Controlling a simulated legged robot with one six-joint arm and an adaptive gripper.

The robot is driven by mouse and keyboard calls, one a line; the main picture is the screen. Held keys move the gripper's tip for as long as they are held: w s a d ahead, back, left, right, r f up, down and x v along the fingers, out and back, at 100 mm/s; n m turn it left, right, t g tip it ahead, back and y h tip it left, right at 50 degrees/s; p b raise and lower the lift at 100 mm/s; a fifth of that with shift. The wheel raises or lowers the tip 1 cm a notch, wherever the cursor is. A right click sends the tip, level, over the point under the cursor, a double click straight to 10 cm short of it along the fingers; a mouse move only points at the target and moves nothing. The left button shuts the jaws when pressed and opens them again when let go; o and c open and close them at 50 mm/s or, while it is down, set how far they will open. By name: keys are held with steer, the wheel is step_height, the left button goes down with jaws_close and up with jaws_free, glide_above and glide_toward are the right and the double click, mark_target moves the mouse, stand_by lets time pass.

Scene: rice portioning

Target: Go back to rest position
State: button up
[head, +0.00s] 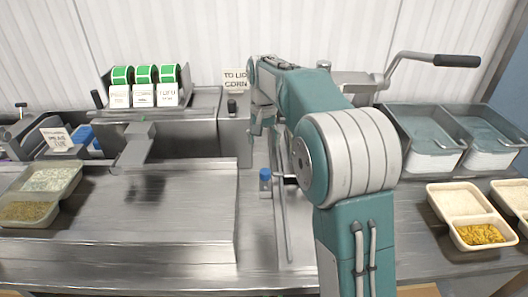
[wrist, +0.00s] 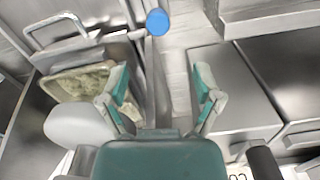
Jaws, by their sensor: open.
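My gripper (head: 257,128) hangs at the end of my teal and white arm, near the back middle of the steel counter in the head view. The wrist view shows its two teal and grey fingers (wrist: 161,88) spread apart with nothing between them. A blue-capped item (head: 265,175) stands on the counter in front of the gripper. Its round blue top (wrist: 158,22) shows beyond the fingertips in the wrist view, apart from them. My arm hides part of the counter behind it.
A labelling machine with green rolls (head: 144,74) stands at back left. A two-part tray (head: 40,195) with food lies at far left. Another food tray (head: 480,236) lies at right, below steel bins (head: 423,135). A lever with a black handle (head: 457,61) juts out at back right.

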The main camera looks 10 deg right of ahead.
steer(key=shift+r, duration=0.2)
steer(key=s+r+n+t, duration=0.1)
steer(key=s+r, duration=0.2)
steer(key=s, duration=0.5)
steer(key=s+r+n+t, duration=0.15)
steer(key=s+r, duration=0.25)
steer(key=s, duration=0.4)
steer(key=s+f+n+t, duration=0.1)
steer(key=s+f, duration=0.1)
steer(key=s, duration=0.6)
steer(key=s+f+t, duration=0.2)
steer(key=s+f, duration=0.1)
steer(key=s, duration=0.5)
steer(key=shift+s+d+f+n, duration=0.15)
steer(key=shift+s+f+n, duration=0.1)
steer(key=shift+n, duration=0.1)
